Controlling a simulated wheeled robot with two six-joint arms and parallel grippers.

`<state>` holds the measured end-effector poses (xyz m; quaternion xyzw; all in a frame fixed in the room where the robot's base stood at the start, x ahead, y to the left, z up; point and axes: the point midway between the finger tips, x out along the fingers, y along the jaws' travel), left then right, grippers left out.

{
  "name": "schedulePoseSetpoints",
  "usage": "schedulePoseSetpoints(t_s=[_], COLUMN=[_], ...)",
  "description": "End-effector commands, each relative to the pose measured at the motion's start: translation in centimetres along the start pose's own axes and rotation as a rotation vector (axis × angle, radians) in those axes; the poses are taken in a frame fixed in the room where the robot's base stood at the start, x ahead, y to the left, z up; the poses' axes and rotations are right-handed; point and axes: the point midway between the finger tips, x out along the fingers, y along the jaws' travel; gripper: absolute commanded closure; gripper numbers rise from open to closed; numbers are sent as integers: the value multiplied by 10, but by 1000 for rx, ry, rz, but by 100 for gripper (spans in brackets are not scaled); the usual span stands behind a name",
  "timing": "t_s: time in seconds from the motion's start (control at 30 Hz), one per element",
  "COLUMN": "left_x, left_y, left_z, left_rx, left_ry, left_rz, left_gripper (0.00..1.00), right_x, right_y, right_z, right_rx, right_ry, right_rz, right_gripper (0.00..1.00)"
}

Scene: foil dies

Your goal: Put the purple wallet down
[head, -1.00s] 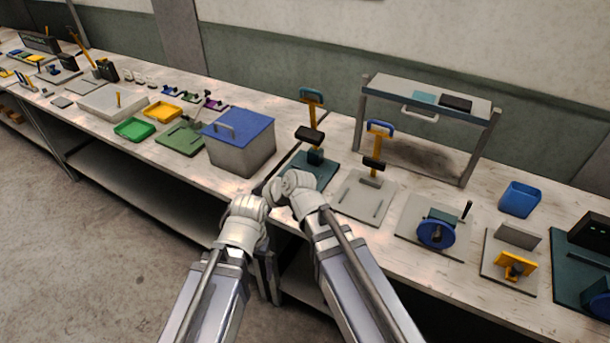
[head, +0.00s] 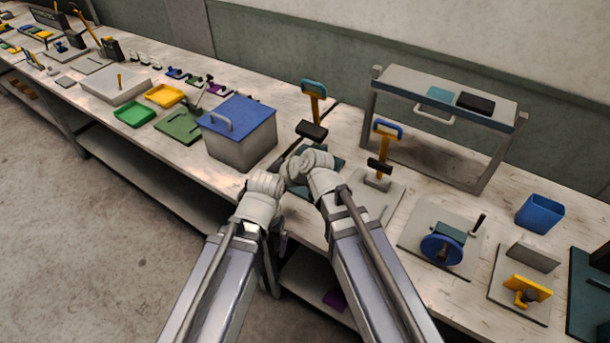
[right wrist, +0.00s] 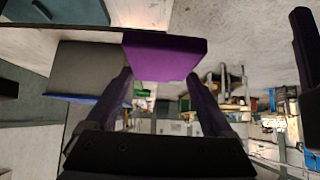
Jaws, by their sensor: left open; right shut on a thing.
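The purple wallet (right wrist: 165,57) is held between the two dark fingers of my right gripper (right wrist: 163,95) in the right wrist view. In the head view a purple patch (head: 335,300) shows below the bench edge beside my right forearm, likely the wallet; the right gripper is hidden there. My left gripper (head: 283,244) shows only as a small dark part between my arms, low by the bench edge. It is open, with nothing seen in it.
The bench (head: 225,178) runs across the view. A grey box with a blue lid (head: 243,115), a green tray (head: 134,114), a yellow tray (head: 165,95), presses and a blue bin (head: 540,213) crowd it. The bench's front strip left of the box is clear.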

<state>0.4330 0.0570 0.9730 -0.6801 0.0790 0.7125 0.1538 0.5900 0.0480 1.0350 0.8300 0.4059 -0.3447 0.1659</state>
Motion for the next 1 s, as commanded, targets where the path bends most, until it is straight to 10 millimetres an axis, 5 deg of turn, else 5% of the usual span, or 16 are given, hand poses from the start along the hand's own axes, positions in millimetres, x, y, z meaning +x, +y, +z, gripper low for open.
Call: schedulePoseSetpoints(t_s=[0.7,1.0], left_x=[84,94], left_y=[8,9], left_z=[-5,-5], left_rx=[0,0], left_ry=[0,0], left_rz=[0,0], left_gripper=[0,0], right_x=[60,67], right_y=[0,0], right_z=[60,67], right_rx=[0,0], right_ry=[0,0], right_rz=[0,0], right_gripper=[71,71])
